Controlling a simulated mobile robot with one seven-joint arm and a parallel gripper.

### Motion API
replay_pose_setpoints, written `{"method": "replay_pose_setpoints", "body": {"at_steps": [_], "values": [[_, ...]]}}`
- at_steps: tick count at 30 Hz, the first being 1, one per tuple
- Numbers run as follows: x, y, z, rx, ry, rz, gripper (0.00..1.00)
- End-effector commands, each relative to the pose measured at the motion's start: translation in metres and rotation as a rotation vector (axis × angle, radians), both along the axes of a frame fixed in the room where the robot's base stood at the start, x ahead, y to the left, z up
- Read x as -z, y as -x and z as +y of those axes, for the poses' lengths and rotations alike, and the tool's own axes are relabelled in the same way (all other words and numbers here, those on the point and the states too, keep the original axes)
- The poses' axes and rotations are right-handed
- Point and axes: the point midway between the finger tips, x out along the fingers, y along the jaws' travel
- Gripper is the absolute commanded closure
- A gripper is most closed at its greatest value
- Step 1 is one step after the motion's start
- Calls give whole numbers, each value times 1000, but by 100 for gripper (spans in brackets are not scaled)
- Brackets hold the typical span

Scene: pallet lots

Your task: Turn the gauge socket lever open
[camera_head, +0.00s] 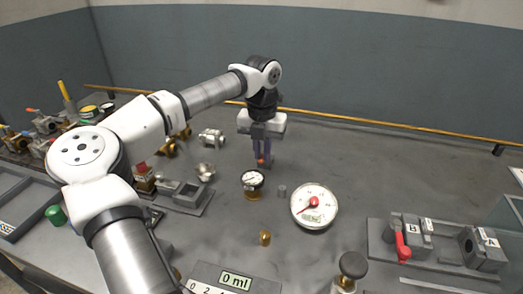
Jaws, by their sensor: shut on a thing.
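A red lever (402,246) points down at the front of a grey block marked B (412,230), on a fixture at the right. I cannot tell for certain that this is the gauge socket lever. My gripper (262,163) is at the back middle of the table, pointing down, well away from the red lever. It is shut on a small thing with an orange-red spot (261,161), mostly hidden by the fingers. A small black-rimmed gauge (253,178) stands just in front of my gripper. A larger white dial gauge (314,206) stands to its right.
A block marked A (482,248) shares the right fixture's base plate (440,262). A small brass piece (265,238), a black knob (354,265) and a 0 ml display (236,281) are in front. Valves and fittings crowd the left. The back right is clear.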

Motion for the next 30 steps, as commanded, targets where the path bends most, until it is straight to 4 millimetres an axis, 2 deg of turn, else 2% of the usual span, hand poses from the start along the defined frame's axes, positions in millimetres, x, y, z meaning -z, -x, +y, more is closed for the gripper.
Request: {"method": "replay_pose_setpoints", "body": {"at_steps": [6, 7, 11, 20, 23, 26, 30], "values": [[0, 0, 0, -1, 0, 1, 100], [0, 0, 0, -1, 0, 1, 84], [0, 0, 0, 0, 0, 0, 67], [-1, 0, 0, 1, 0, 0, 66], [-7, -1, 0, 0, 0, -2, 66], [-22, -1, 0, 0, 0, -4, 66], [-53, -1, -1, 0, 0, -4, 66]]}}
